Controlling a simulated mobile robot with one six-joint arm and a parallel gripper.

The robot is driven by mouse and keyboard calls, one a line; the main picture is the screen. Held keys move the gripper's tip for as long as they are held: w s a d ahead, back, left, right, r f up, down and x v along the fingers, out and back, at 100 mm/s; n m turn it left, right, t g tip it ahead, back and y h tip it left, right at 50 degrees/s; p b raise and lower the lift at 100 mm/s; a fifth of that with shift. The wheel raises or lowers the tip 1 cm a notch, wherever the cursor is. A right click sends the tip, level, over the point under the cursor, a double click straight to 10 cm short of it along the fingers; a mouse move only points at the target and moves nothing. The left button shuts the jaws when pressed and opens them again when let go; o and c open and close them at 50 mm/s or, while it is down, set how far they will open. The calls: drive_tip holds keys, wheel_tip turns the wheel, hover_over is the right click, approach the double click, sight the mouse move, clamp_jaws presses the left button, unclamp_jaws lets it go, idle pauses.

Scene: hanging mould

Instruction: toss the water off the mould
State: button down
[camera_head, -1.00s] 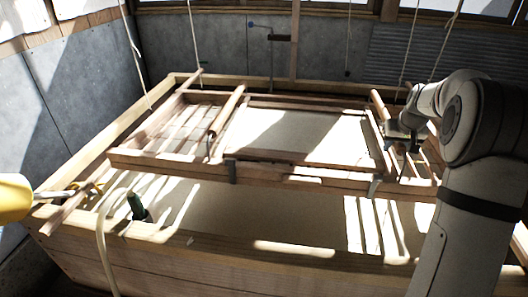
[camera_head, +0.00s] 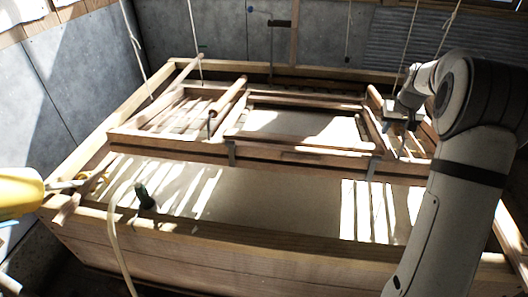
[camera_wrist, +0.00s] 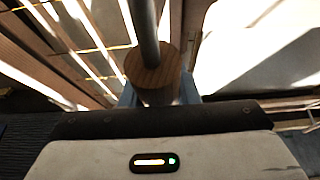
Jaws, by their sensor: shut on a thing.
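The mould (camera_head: 300,163) is a wooden frame hanging on ropes over a large wooden vat (camera_head: 250,243). A pale surface (camera_head: 300,126) lies inside the frame, partly sunlit; I cannot tell how much water is on it. My gripper (camera_head: 401,124) is at the mould's right end. In the wrist view my gripper (camera_wrist: 158,92) is shut around a round wooden handle (camera_wrist: 152,68), with a grey rod in front of it. My arm hides part of the mould's right end and the vat's right side.
Pale liquid (camera_head: 270,195) fills the vat below the mould, striped with sunlight. A dark green object (camera_head: 145,197) stands by the vat's near left edge, with a pale hose (camera_head: 117,250) over the rim. A yellow object (camera_head: 18,192) is at the far left. Ropes (camera_head: 196,40) hang from above.

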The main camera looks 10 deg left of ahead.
sight(400, 126)
drive_tip(key=shift+s+f+t+b, duration=0.4)
drive_tip(key=shift+f+b, duration=0.3)
drive_tip(key=shift+b, duration=1.25)
drive_tip(key=shift+s+f+t+b, duration=0.15)
drive_tip(key=shift+f+t+b, duration=0.45)
drive_tip(key=shift+b, duration=1.35)
drive_tip(key=c, duration=1)
unclamp_jaws()
drive_tip(key=shift+f, duration=0.1)
drive_tip(key=shift+c, duration=0.2)
drive_tip(key=v, duration=0.7)
drive_tip(key=shift+r, duration=0.25)
drive_tip(key=s+a+g+p, duration=0.1)
drive_tip(key=s+a, duration=0.3)
drive_tip(key=s, duration=0.4)
drive_tip(key=s+a+g+p, duration=0.1)
drive_tip(key=s+a, duration=0.3)
drive_tip(key=s, duration=0.3)
drive_tip(key=s+a+f, duration=0.2)
drive_tip(key=s, duration=0.7)
drive_tip(key=s+a+f+g+p, duration=0.1)
drive_tip(key=s+a+f, duration=0.2)
drive_tip(key=s, duration=0.7)
drive_tip(key=shift+s, duration=0.3)
